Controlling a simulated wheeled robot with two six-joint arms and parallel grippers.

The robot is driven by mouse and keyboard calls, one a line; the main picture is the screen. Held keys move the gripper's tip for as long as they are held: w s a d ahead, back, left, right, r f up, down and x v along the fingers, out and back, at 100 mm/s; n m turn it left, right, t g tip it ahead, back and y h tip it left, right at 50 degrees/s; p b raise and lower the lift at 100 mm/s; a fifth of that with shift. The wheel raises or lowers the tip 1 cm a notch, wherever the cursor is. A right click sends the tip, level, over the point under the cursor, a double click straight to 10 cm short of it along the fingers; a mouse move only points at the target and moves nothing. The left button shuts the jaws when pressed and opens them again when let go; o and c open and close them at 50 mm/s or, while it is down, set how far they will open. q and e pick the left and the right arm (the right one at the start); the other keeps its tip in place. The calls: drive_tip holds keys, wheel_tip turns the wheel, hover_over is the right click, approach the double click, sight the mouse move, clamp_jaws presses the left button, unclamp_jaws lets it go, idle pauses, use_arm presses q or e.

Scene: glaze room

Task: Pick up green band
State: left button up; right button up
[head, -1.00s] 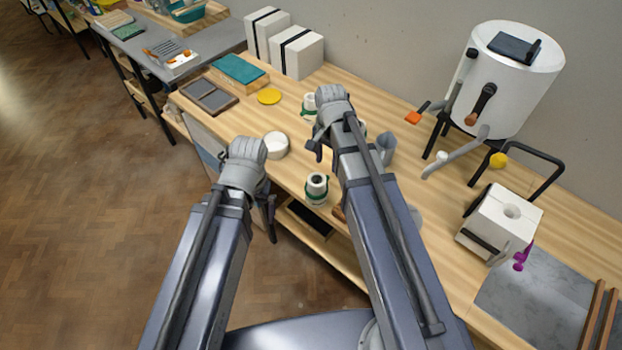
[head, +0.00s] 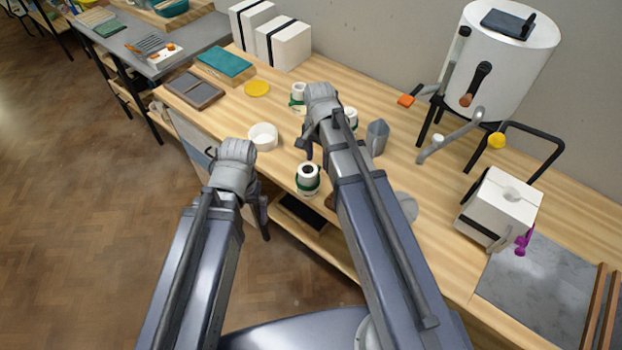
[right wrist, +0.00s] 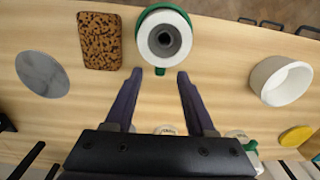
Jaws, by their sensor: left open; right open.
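A green band (head: 307,190) is around a white roll-like cylinder (head: 308,172) with a dark hole, upright near the bench's front edge. In the right wrist view the green band (right wrist: 146,15) shows behind the cylinder's white rim (right wrist: 164,18), with a small green tab towards me. My right gripper (head: 306,150) is open and empty above the bench; in the right wrist view its fingertips (right wrist: 160,74) are just short of the cylinder, on either side of the tab. My left gripper (head: 260,205) is open, off the bench's front edge. It seems empty, its fingers partly hidden.
More white cylinders, one green-banded (head: 298,95), stand behind my right gripper. A white bowl (head: 263,136) is to the left, with a yellow disc (head: 257,88) beyond. A speckled brown slab (right wrist: 100,40) and grey disc (right wrist: 42,74) lie near the banded cylinder. A grey jug (head: 377,137) stands right.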

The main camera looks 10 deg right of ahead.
sight(318, 165)
wheel_tip(318, 165, down, 3)
drive_tip(key=shift+w+f+b, duration=0.1)
drive_tip(key=shift+f+b, duration=0.1)
drive_tip(key=shift+b, duration=1.05)
clamp_jaws()
